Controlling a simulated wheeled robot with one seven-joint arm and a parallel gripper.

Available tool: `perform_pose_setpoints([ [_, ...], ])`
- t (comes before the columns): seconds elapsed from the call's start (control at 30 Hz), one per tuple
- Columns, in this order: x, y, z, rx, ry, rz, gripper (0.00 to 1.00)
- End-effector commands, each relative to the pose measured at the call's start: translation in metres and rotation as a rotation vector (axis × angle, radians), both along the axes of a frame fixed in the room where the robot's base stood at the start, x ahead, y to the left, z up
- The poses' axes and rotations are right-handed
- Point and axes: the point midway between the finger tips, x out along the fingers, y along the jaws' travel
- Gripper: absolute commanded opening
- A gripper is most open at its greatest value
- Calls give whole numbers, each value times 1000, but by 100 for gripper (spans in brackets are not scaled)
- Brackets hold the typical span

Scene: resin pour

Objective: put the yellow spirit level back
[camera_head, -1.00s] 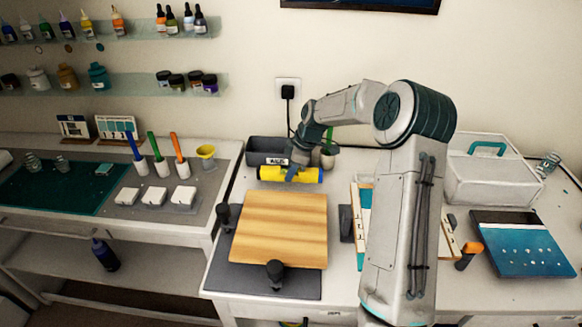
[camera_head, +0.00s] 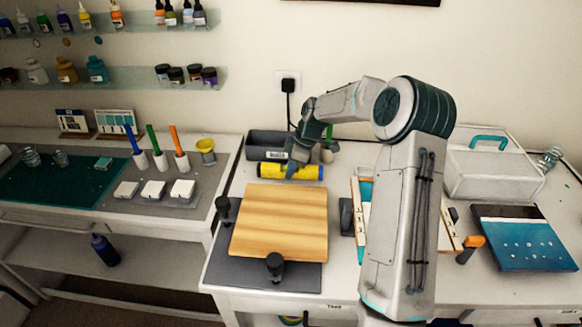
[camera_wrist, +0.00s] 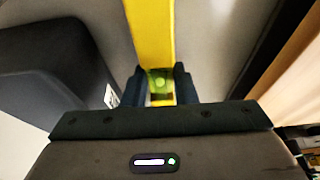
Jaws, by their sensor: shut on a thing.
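The yellow spirit level (camera_head: 275,171) has dark blue ends and lies level between the grey bin and the wooden board in the head view. My gripper (camera_head: 294,170) reaches down onto it. In the wrist view my gripper (camera_wrist: 160,88) is shut on the yellow spirit level (camera_wrist: 152,35), with its green vial between the fingers. I cannot tell whether the level touches the table. A dark grey bin (camera_head: 263,139) with a white label stands right behind it; its inside is mostly out of sight.
A wooden board (camera_head: 280,220) lies on a dark mat (camera_head: 262,277) with black clamps in front of the level. A green-handled pot (camera_head: 328,152) stands to the right of my gripper. A white toolbox (camera_head: 488,172) is at the far right.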

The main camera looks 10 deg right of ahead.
Motion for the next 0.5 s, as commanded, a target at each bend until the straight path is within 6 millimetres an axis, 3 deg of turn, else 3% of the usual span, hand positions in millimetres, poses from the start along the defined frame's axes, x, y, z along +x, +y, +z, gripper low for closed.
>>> perform_pose_setpoints([
  [0.07, 0, 0, -2, 0, 0, 0, 0],
  [0.1, 0, 0, -2, 0, 0, 0, 28],
  [0.2, 0, 0, -2, 0, 0, 0, 51],
  [0.5, 0, -1, 0, 0, 0, 0, 51],
])
